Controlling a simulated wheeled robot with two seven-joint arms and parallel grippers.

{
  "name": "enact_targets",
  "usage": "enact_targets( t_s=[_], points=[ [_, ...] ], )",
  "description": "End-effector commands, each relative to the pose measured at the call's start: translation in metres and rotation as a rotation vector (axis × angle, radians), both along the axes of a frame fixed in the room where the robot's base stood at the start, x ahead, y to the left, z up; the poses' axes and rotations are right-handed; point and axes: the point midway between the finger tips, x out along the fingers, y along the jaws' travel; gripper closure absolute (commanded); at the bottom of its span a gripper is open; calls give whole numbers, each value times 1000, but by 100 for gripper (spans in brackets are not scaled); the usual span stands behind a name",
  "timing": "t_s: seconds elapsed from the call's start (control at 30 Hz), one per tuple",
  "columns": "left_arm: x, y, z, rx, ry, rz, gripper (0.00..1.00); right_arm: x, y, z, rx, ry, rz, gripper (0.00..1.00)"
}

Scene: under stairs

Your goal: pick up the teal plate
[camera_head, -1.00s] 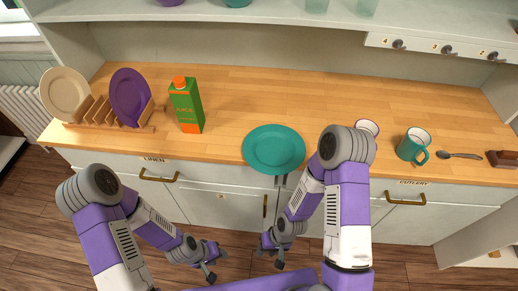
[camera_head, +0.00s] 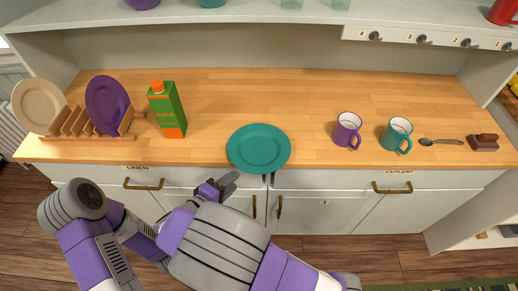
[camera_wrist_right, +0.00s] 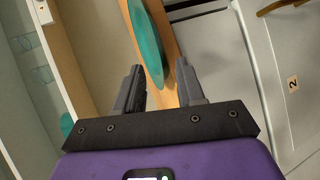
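The teal plate (camera_head: 259,147) lies on the wooden worktop, its near rim slightly over the front edge. My right gripper (camera_head: 224,186) is in front of the cabinet, below and left of the plate's near rim. In the right wrist view my right gripper (camera_wrist_right: 160,88) is open, its two dark fingers apart with nothing clamped between them. The teal plate (camera_wrist_right: 147,45) shows edge-on just beyond the fingers, with the worktop's edge beside it. My left gripper is hidden behind my right arm in the head view.
A rack (camera_head: 75,124) with a cream plate (camera_head: 40,105) and purple plate (camera_head: 107,102) stands left, beside a green carton (camera_head: 167,110). Right are a purple mug (camera_head: 346,130), teal mug (camera_head: 396,134), spoon (camera_head: 440,141) and brown block (camera_head: 483,142). The worktop (camera_head: 250,95) behind the plate is clear.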

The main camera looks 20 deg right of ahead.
Motion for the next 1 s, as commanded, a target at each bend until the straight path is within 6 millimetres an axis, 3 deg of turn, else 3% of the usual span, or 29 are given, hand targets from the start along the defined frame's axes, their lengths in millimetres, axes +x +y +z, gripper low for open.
enact_targets(
  t_s=[0.5,0.83,1.0],
  points=[
    [0,0,-20,0,0,0,57,37,-48,-23,-4,-5,0,62],
    [0,0,-20,0,0,0,57,42,-54,-24,-3,-4,2,62],
    [0,0,-20,0,0,0,57,42,-53,-24,-3,-4,2,88]
  ],
)
